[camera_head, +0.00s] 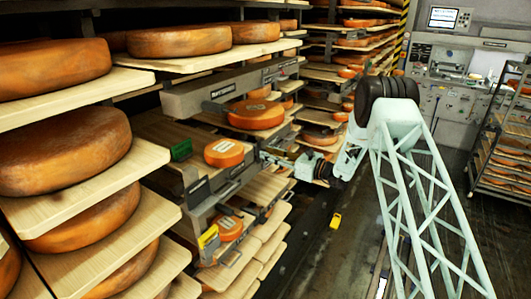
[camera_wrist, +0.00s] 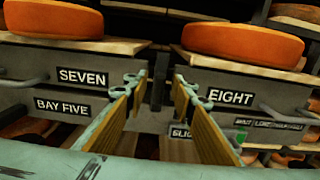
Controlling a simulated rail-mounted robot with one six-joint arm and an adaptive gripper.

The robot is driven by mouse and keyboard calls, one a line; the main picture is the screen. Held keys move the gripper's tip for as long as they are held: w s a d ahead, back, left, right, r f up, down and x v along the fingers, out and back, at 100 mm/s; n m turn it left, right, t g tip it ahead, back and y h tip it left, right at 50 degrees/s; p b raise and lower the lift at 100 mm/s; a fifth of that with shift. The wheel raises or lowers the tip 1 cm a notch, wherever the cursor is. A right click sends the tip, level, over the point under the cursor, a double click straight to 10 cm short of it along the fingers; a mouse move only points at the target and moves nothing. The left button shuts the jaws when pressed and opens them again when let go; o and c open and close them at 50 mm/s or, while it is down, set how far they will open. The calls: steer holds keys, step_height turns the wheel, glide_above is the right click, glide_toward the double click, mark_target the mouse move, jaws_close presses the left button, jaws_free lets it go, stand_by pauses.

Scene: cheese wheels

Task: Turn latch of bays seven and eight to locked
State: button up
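In the wrist view, the SEVEN label (camera_wrist: 82,78) is on a grey drawer front at left. The EIGHT label (camera_wrist: 230,97) is on the drawer front at right. A dark upright bar (camera_wrist: 159,80), apparently the latch, stands in the gap between the two fronts. My gripper (camera_wrist: 160,82) is open, one finger on each side of the bar in the picture. I cannot tell whether either finger touches it. In the head view, my gripper (camera_head: 264,158) is small beside the shelving, and the latch cannot be made out there.
Orange cheese wheels (camera_wrist: 55,20) and (camera_wrist: 243,42) sit above the two fronts. A BAY FIVE label (camera_wrist: 62,105) is below SEVEN. Shelves of cheese (camera_head: 62,150) fill the left. A yellow object (camera_head: 336,220) lies on the aisle floor. A wheeled rack (camera_head: 497,150) stands at right.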

steer(key=shift+x, duration=0.8)
jaws_close()
